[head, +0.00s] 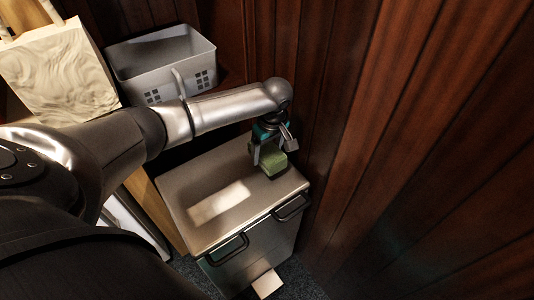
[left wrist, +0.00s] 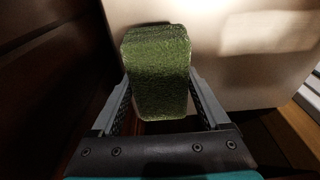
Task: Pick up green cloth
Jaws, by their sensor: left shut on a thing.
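The green cloth (head: 272,157) is a small, thick, fuzzy block near the back right corner of the light cabinet top (head: 190,185). My left gripper (head: 268,150) reaches over the cabinet from the left and is shut on the cloth. In the left wrist view the cloth (left wrist: 157,72) sits between the two fingers (left wrist: 160,105), with a finger along each side. I cannot tell whether the cloth touches the cabinet top. My right gripper is not in view.
Dark wood panels (head: 400,130) stand close on the right of the cabinet. The cabinet front has dark handles (head: 228,250). The rest of its top is clear.

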